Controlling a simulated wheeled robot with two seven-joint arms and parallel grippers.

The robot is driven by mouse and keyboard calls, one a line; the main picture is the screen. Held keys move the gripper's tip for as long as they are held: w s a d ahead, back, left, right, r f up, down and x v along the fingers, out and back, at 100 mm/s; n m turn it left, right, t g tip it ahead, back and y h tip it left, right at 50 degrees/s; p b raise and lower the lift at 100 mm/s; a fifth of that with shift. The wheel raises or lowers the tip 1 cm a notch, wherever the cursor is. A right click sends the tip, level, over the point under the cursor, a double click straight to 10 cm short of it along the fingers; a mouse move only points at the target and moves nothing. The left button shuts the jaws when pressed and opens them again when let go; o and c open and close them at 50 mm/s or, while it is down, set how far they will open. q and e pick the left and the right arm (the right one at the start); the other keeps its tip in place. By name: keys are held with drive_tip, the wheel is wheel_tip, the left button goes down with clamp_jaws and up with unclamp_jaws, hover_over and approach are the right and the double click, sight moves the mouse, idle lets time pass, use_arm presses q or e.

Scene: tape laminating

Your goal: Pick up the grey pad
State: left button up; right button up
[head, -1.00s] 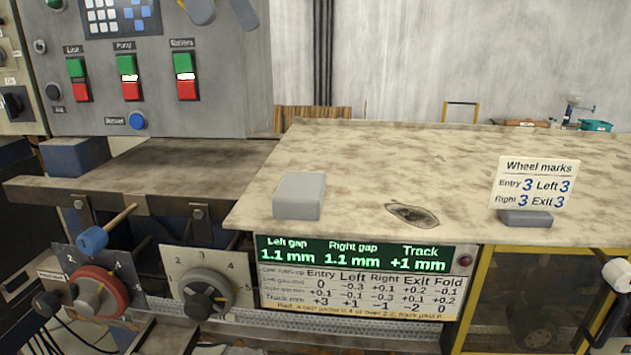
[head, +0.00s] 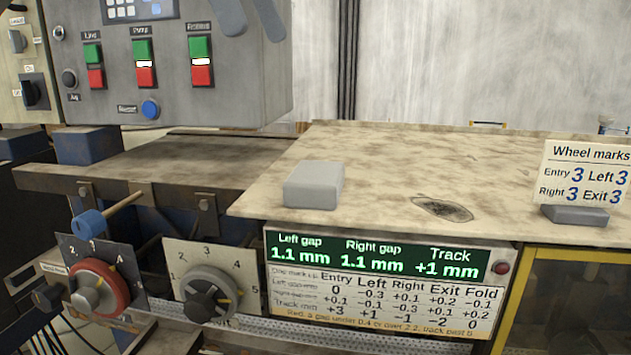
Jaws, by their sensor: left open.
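The grey pad (head: 312,186) is a light grey block with rounded edges. It lies near the front left corner of the mottled beige tabletop (head: 400,160), above the green display. My left gripper (head: 256,38) shows only as two blue-grey fingers at the top edge, in front of the grey control panel. The fingers are spread apart with nothing between them, and the rest is cut off. They appear up and to the left of the pad, clear of it. My right gripper is out of view.
A "Wheel marks" card (head: 585,175) stands in a dark grey base (head: 574,215) farther right. The control panel (head: 240,85) rises at back left. Knobs (head: 208,297) sit below left. The tabletop around the pad is clear.

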use_arm(q)
drive_tip(key=b, duration=0.2)
approach(316, 171)
drive_tip(key=shift+w+d+x, duration=0.1)
drive_tip(key=shift+x, duration=0.65)
drive_tip(key=shift+w+d+x, duration=0.1)
drive_tip(key=shift+x, duration=0.7)
drive_tip(key=shift+r, duration=0.1)
drive_tip(key=shift+p+x, duration=0.8)
drive_tip(key=x, duration=0.1)
drive_tip(key=p+x, duration=0.1)
drive_tip(key=shift+s+a+f, duration=0.1)
drive_tip(key=shift+s+f, duration=0.05)
drive_tip(key=shift+f, duration=0.65)
